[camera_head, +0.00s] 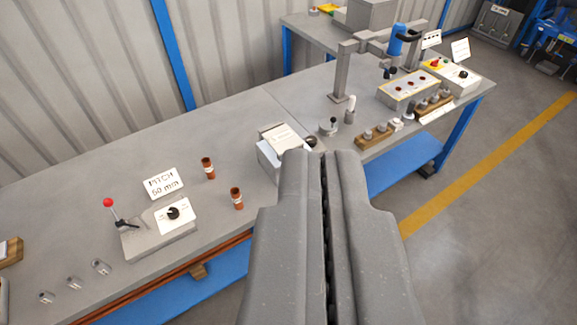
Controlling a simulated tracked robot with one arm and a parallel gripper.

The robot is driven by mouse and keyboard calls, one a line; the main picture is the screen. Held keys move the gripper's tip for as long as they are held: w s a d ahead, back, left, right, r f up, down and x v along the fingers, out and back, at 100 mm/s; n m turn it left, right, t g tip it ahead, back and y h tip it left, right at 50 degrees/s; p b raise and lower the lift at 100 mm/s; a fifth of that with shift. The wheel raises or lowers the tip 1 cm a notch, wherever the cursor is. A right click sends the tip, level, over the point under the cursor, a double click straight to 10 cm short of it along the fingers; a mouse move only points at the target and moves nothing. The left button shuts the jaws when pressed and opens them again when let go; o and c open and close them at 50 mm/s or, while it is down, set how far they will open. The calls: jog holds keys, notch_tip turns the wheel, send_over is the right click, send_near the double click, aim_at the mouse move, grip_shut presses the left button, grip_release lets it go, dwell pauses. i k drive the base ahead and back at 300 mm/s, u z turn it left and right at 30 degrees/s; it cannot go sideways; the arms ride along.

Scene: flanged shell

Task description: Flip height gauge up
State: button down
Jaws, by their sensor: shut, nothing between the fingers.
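My gripper (322,160) fills the lower middle of the view, its two grey fingers shut together with only a thin dark seam between them. It points away over the workbench (105,205) and holds nothing. No part is clearly readable as the height gauge. A grey box with a pale sloped top (281,138) and a dark knob (311,142) stands just beyond the fingertips, its right side partly hidden by them. A grey stand with a blue-bodied tool (396,40) is farther back. A lever box with a red ball (108,202) tilted up is at left.
Two copper-coloured cylinders (208,168) stand near a "PITCH 50 mm" sign (163,184). Several small metal fittings (74,283) lie at front left. Open floor (500,230) lies right.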

aim_at(280, 138)
jog(key=u, duration=0.05)
jog(key=i, duration=1)
jog(key=z, duration=0.05)
